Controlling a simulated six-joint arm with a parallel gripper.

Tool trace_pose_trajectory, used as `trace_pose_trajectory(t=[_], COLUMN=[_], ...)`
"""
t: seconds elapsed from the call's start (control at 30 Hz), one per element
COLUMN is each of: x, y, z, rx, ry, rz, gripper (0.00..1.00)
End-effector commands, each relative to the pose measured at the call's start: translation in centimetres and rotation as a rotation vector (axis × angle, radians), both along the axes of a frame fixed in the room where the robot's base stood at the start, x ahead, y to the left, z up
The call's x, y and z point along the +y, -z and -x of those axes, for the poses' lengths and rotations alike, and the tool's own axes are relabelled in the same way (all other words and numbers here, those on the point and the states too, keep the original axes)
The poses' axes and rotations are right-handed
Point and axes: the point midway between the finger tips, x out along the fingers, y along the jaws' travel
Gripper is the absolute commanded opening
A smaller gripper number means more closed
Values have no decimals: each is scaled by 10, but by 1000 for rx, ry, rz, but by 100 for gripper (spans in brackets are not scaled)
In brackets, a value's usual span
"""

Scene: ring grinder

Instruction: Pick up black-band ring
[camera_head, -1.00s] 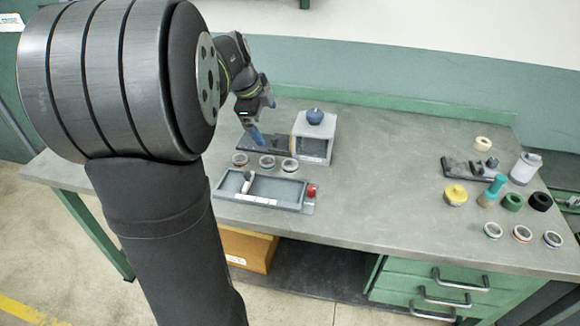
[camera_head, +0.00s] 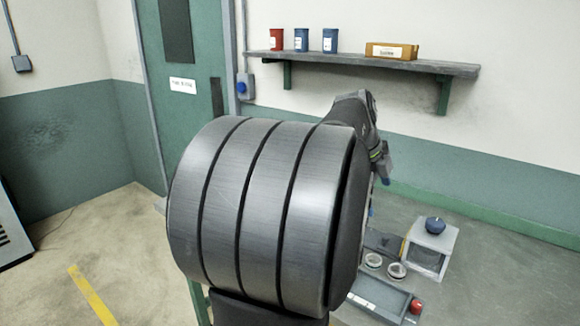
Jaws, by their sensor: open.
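Two small rings show on the grey bench, one ring (camera_head: 373,260) on the left and one ring (camera_head: 397,270) on the right. Their bands are too small to tell which is the black-band one. My gripper (camera_head: 371,208) is mostly hidden behind my large grey arm joint. Only its back and a bit of blue fingertip show, just left of and above the rings in the picture. It is open, and I see nothing held in it. The bench area to the left of the rings is hidden by my arm.
A wall shelf (camera_head: 360,64) holds several containers. The bench (camera_head: 490,285) is clear at right.

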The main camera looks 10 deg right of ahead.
Motion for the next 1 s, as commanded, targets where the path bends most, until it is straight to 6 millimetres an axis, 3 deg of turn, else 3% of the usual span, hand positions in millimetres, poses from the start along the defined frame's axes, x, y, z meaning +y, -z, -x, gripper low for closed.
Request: trace_pose_trajectory(t=[0.37,0.47,0.8,1.0], x=[-3,-10,-47,-55], y=[6,22,108,131], z=[-2,-7,-28,-31], rx=[17,69,342,407], ry=[-25,-118,-643,-778], rz=[2,12,49,54], gripper=[73,73,73,73])
